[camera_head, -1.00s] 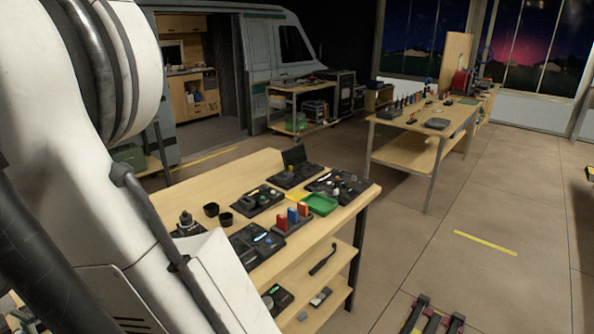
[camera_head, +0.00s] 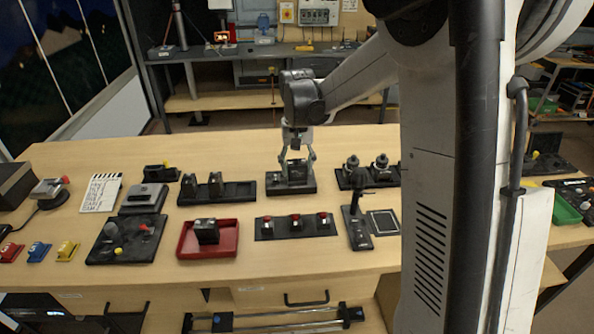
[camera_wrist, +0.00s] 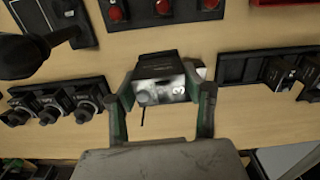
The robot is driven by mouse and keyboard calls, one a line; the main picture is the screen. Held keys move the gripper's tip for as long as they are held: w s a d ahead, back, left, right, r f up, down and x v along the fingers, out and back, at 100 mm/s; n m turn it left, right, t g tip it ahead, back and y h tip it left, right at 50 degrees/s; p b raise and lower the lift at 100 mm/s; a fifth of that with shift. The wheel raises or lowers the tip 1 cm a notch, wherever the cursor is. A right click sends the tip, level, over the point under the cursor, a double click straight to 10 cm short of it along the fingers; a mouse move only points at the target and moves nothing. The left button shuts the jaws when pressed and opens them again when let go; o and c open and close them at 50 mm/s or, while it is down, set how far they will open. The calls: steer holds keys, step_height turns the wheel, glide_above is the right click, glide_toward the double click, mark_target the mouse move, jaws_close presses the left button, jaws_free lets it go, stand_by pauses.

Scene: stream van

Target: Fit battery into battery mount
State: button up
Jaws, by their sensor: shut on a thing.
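My gripper (camera_head: 297,158) is lowered over the far middle of the bench, its fingers on either side of a dark and silver block, likely the battery (camera_head: 297,170). In the wrist view the block (camera_wrist: 162,88) sits between the green-edged fingers (camera_wrist: 166,95), with a silver front and a dark top. In the head view a black base (camera_head: 291,188), possibly the battery mount, lies right under the block. I cannot tell whether the block is seated in it or just above it.
A black rack (camera_head: 242,191) with upright dark blocks stands to the left. Knobbed black units (camera_head: 352,168) stand to the right. A red-button panel (camera_head: 295,232) and a red tray (camera_head: 180,248) holding a dark block (camera_head: 207,231) lie nearer. Bare wood separates them.

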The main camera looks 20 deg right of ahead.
steer(key=shift+w+d+f+p, duration=0.3)
steer(key=shift+w+d+f, duration=0.4)
steer(key=shift+d+f, duration=1.25)
steer(key=shift+w+d+f+p, duration=0.35)
steer(key=shift+w+d+f, duration=0.35)
steer(key=shift+d+f, duration=1.2)
steer(key=shift+w+d+f+p, duration=0.3)
steer(key=shift+w+d+f, duration=0.4)
steer(key=shift+d+f, duration=1.25)
steer(key=shift+d+r, duration=0.35)
steer(key=shift+d, duration=0.15)
steer(key=o, duration=1.4)
steer(key=shift+r, duration=0.1)
steer(key=shift+r, duration=0.15)
